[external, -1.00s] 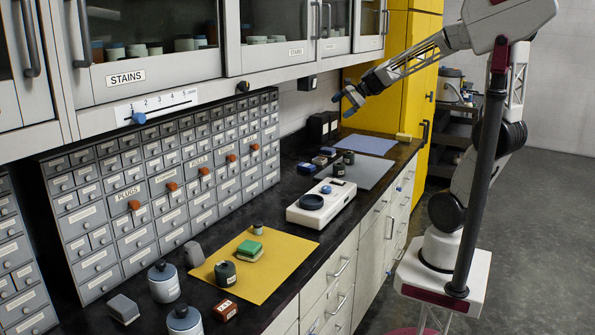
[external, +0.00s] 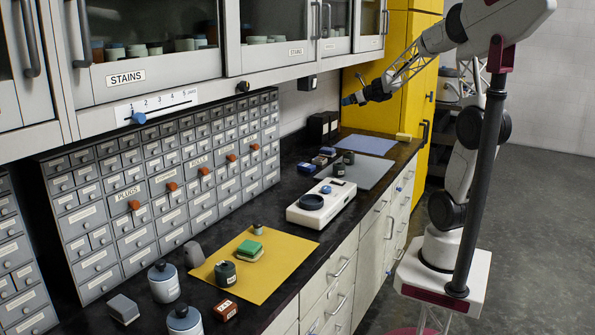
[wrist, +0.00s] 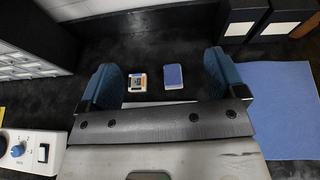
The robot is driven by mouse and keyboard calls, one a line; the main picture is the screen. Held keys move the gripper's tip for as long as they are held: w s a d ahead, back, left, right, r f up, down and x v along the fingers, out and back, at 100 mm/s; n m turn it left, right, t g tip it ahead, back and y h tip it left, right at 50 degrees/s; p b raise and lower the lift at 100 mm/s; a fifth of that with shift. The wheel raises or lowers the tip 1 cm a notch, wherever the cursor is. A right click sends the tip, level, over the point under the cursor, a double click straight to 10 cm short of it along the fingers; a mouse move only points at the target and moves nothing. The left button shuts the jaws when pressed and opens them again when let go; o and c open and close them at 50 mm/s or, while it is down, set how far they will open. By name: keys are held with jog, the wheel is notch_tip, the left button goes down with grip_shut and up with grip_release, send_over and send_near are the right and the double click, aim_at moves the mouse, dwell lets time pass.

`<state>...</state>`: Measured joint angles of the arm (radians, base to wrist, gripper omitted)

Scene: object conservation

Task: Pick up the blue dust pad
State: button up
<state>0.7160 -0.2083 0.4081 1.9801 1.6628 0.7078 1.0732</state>
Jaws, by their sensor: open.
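A blue pad with a pale edge (wrist: 173,77) lies flat on the black counter in the wrist view, between my finger pads and beyond them. In the external view a small blue-topped block (external: 327,151), seemingly this pad, lies on the counter near the grey mat. My gripper (external: 351,98) is open and empty, well above the counter near the yellow cabinet. In the wrist view my gripper (wrist: 163,83) shows two blue fingers spread wide. Its body hides the counter below.
Black bins (wrist: 240,22) stand against the wall. A blue mat (wrist: 290,110) is at right. Wall cabinets (external: 270,40) overhang the counter's back.

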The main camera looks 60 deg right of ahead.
send_near(332, 149)
jog(key=shift+w+f, duration=0.3)
jog(key=shift+w, duration=0.25)
jog(key=shift+x, duration=1.3)
jog(key=shift+x, duration=2.65)
